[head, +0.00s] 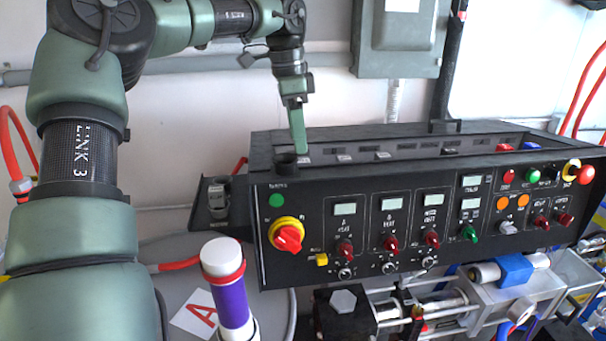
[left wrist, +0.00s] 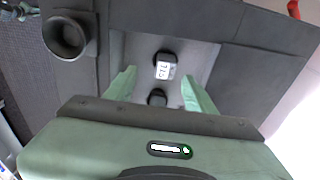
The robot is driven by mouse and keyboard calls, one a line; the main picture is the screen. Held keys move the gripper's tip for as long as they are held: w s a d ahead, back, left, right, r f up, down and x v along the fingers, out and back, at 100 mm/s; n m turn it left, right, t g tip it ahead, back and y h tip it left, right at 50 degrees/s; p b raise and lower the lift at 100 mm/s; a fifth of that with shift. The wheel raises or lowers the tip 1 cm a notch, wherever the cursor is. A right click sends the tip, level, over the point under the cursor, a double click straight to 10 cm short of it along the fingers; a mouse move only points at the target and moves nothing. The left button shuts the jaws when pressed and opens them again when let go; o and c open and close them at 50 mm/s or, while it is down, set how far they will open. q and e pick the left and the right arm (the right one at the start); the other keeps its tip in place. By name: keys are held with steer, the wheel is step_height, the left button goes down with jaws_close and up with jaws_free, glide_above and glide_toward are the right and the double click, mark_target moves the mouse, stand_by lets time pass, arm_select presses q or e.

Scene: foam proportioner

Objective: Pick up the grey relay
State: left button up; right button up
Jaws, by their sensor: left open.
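My left gripper (head: 298,143) points down over the left end of the recessed top of the black control panel. In the left wrist view its two green fingers are spread apart, with the gripper (left wrist: 159,77) empty. A small dark grey block with a white label (left wrist: 165,67), which may be the grey relay, sits below and between the fingers. A second dark block (left wrist: 157,97) lies nearer the palm, partly hidden. In the head view a labelled block (head: 304,159) shows just below the fingertips. I cannot tell whether the fingers touch either block. My right gripper is out of view.
The panel (head: 330,262) carries knobs, displays and a red-yellow switch (head: 287,236). A round black cup (left wrist: 66,37) stands beside the recess. More dark labelled blocks, a red block (head: 505,147) and a blue block (head: 531,145) line the recess. A grey box (head: 401,40) hangs behind.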

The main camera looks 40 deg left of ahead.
mark_target(303, 159)
arm_select(q)
steer(key=f+p, duration=0.1)
steer(key=f, duration=0.1)
steer(key=w+f+p, duration=0.1)
steer(key=f, duration=0.1)
steer(key=f+p, duration=0.1)
steer(key=f, duration=0.2)
steer(key=shift+w+p, duration=0.3)
steer(key=shift+w+f, duration=0.1)
steer(key=shift+f, duration=0.25)
steer(key=shift+r, duration=0.1)
jaws_close()
